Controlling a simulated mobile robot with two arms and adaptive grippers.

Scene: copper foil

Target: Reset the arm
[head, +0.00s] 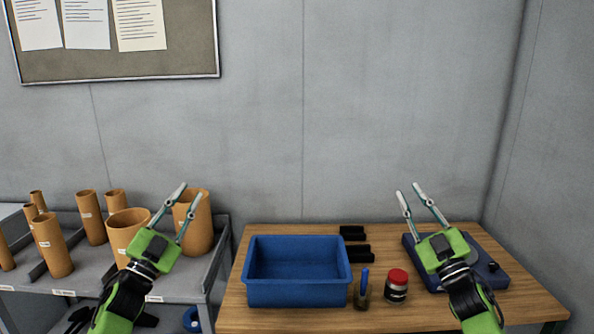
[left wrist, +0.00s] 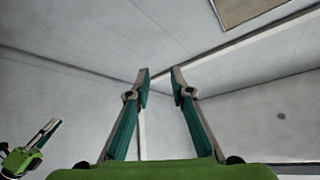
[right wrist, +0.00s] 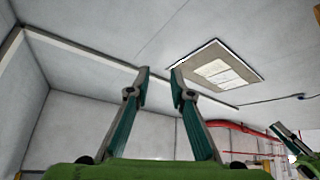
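My left gripper (head: 182,208) is raised in front of the grey cart at the left of the head view. Its fingers are apart with nothing between them, and they also show open in the left wrist view (left wrist: 160,85). My right gripper (head: 410,192) is raised in front of the right part of the wooden table. Its fingers are apart and empty, and they show open in the right wrist view (right wrist: 160,85). Both grippers point upward, and the wrist views show mostly walls and ceiling.
A blue bin (head: 298,293), a jar with a red lid (head: 396,287), a brush-like tool (head: 363,288) and black blocks (head: 358,253) are on the wooden table (head: 385,320). A dark blue device (head: 490,268) sits behind my right gripper. Several brown tubes (head: 90,218) stand on the grey cart (head: 85,268).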

